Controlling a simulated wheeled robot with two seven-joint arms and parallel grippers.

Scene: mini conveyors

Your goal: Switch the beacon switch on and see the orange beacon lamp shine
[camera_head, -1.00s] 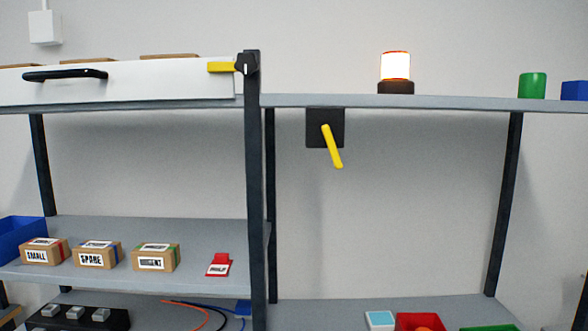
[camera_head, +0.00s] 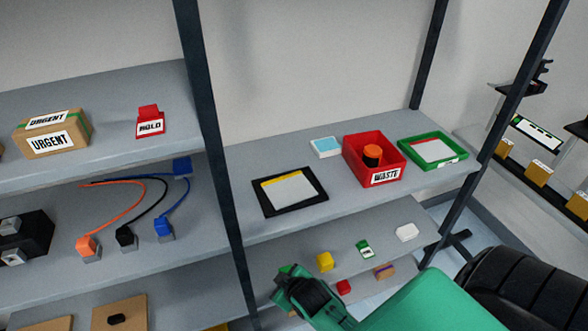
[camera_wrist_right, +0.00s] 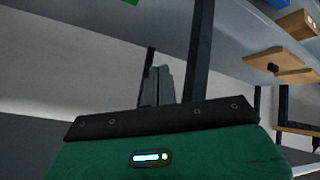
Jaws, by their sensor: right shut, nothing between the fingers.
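The beacon lamp and the beacon switch are not seen in either view now. My right arm (camera_head: 400,305) comes in from the lower right of the head view, in front of the lower shelves. Its fingertips are hard to make out there. In the right wrist view my right gripper (camera_wrist_right: 157,86) has its two grey fingers together with nothing between them, apart from any surface as far as I can tell. My left gripper is not in view.
The right shelf bears a black-framed pad (camera_head: 290,190), a pale blue block (camera_head: 325,147), a red WASTE bin (camera_head: 403,155) and a green tray (camera_head: 433,150). Dark posts (camera_head: 213,130) frame the shelves. Small blocks lie on the shelf below.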

